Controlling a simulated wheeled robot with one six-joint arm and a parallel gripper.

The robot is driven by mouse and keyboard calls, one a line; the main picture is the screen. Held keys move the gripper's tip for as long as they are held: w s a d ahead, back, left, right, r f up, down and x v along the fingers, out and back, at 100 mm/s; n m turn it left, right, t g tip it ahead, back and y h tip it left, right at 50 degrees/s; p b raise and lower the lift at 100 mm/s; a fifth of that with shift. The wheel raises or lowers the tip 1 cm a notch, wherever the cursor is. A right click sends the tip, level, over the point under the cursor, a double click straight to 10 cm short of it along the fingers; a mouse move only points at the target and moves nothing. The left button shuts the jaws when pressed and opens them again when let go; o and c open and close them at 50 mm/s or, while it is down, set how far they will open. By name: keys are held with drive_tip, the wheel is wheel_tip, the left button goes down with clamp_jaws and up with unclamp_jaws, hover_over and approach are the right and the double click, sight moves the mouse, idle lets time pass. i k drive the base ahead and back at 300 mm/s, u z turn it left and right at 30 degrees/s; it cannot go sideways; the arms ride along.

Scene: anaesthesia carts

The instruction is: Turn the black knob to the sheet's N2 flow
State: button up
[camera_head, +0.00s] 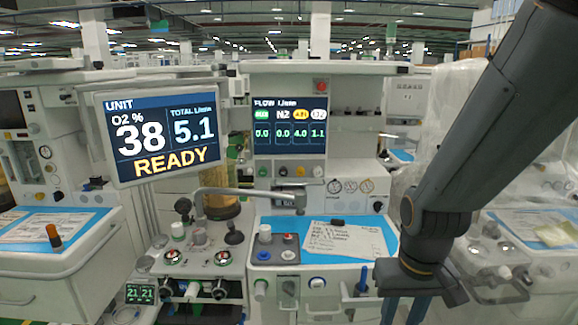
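The flow screen (290,128) has several columns; its N2 column reads 0.0, and the others read 0.0, 4.0 and 1.1. A row of small coloured knobs sits beneath it. The black knob (284,172) appears to be the one under the N2 column. The white sheet (345,243) lies tilted on a blue mat, with handwriting too small to read and a dark clip at its top. My gripper (403,311) hangs at the lower right, pointing down, away from the knobs. Its two fingers look apart with nothing between them; their tips are near the bottom edge.
A large screen (164,138) at left reads O2 38, total 5.1, READY. A grey jointed pipe (250,192) juts out before the flow panel. Several other knobs stand on the lower left block (195,255). Another cart (50,262) stands left; plastic-covered equipment is at right.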

sight(283, 172)
drive_tip(key=z, duration=1.7)
drive_tip(key=k, duration=0.85)
drive_tip(key=u, duration=1.8)
drive_tip(key=i, duration=0.45)
